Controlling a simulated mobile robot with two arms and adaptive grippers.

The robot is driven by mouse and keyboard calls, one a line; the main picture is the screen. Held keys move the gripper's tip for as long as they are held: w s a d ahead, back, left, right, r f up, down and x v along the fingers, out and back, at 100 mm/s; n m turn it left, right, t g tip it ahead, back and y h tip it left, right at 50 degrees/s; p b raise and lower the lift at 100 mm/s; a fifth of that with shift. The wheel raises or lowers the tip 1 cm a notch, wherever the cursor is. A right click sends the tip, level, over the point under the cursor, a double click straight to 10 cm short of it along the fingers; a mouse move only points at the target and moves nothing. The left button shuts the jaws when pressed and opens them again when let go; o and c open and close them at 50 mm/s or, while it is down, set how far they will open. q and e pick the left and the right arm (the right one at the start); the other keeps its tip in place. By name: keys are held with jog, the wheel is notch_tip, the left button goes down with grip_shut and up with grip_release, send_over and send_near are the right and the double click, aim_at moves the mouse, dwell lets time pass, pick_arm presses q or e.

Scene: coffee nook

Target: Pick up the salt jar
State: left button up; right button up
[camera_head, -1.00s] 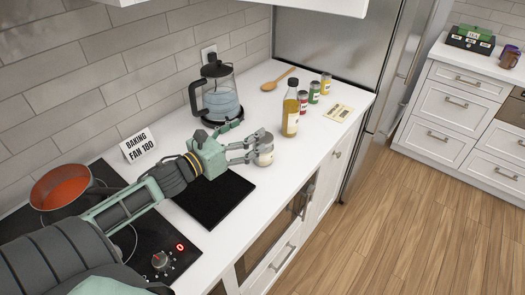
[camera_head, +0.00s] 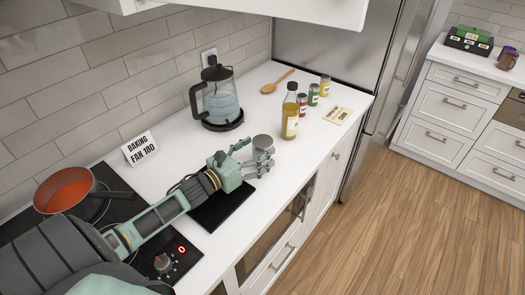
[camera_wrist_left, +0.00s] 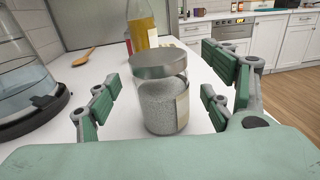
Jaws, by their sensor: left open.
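The salt jar is a short clear jar of white grains with a grey metal lid. In the left wrist view the salt jar (camera_wrist_left: 163,95) stands upright on the counter between the fingers of my left gripper (camera_wrist_left: 165,105). Clear gaps show on both sides of it. In the head view the salt jar's lid (camera_head: 262,142) shows just beyond my left gripper (camera_head: 256,158), whose fingers partly hide the jar. The left gripper is open around the jar. My right gripper is not in view.
An oil bottle (camera_head: 290,112) and several small spice jars (camera_head: 313,94) stand beyond the salt jar. A kettle (camera_head: 219,95) stands near the wall, with a wooden spoon (camera_head: 278,82) behind. A pan (camera_head: 64,190) sits on the hob. A black mat (camera_head: 212,213) lies under my left arm.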

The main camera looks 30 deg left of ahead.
aim_at(264, 145)
pick_arm(q)
jog(key=shift+p+x, duration=0.3)
jog(key=shift+x, duration=1.35)
jog(key=shift+c, duration=0.3)
jog(key=c, duration=1.5)
